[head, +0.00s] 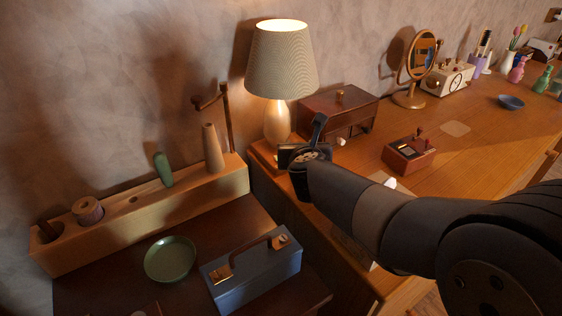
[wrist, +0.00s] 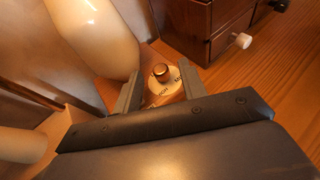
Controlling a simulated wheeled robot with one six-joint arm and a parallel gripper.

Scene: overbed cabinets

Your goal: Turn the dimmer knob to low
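The dimmer knob (wrist: 161,72) is a small round brown-copper knob on a pale round dial with dark lettering in the wrist view. The lettering is too small to read surely. My gripper (wrist: 160,84) is open, with one finger to the left and one to the right of the knob in that view. I cannot tell whether either finger touches it. In the head view my gripper (head: 300,153) is beside the lit lamp (head: 282,65) and hides the knob. The lamp's cream body (wrist: 97,38) stands left of the knob in the wrist view.
A dark wooden drawer box (head: 338,110) with a white knob (wrist: 243,40) stands close behind and right of the dial. A small red-brown box (head: 410,152) is further right. A wooden ledge (head: 110,223), green bowl (head: 170,274) and blue case (head: 253,278) are at left.

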